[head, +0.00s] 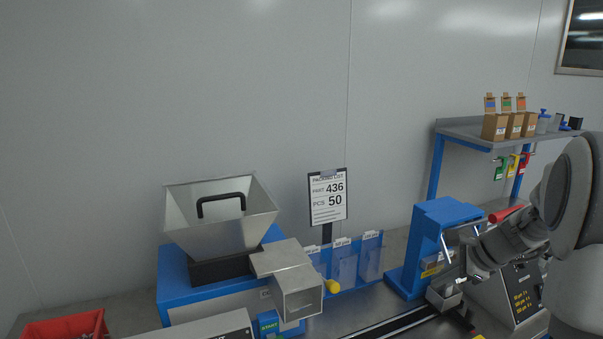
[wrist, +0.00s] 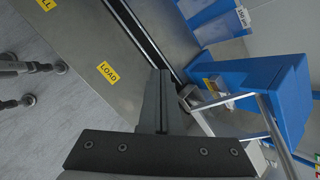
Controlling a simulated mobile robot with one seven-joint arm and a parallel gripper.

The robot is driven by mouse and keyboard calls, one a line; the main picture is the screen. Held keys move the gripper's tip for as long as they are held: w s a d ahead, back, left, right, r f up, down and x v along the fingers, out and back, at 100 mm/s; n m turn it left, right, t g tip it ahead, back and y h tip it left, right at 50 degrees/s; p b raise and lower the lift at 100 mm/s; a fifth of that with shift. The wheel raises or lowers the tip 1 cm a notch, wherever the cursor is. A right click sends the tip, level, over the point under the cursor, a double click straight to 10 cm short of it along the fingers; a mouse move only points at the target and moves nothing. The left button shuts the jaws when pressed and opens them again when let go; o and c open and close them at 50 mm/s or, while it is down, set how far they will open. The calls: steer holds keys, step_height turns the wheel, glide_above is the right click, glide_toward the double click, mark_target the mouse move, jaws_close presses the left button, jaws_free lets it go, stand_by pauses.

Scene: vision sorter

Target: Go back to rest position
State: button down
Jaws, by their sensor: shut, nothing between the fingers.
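My gripper (wrist: 158,102) is shut and empty, with its dark fingers together in the middle of the wrist view. It hangs above the grey bench (wrist: 140,55), beside the dark rail. In the head view my arm comes in from the right, and its end is beside the blue machine frame (head: 437,247). The fingertips are hard to make out there.
A metal hopper (head: 220,215) on a blue feeder stands left. A sign (head: 327,198) reads part 436, 50 pieces. Clear bins (head: 345,263) stand mid-bench. A grey shelf (head: 470,132) with small boxes is behind my arm. A metal bar (wrist: 278,140) runs close right of my gripper.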

steer(key=s+a+r+n+g+h+p, duration=0.1)
steer(key=s+a+r+n+p, duration=0.1)
steer(key=s+a+r+n, duration=1.05)
steer(key=s+a+n+h+p, duration=0.1)
steer(key=s+a+n, duration=0.3)
steer(key=s+n, duration=0.5)
steer(key=s+h, duration=0.1)
steer(key=s, duration=0.4)
steer(key=shift+s+a+r+t+h, duration=0.2)
steer(key=shift+s+r+t+h, duration=0.1)
steer(key=shift+t+h, duration=0.1)
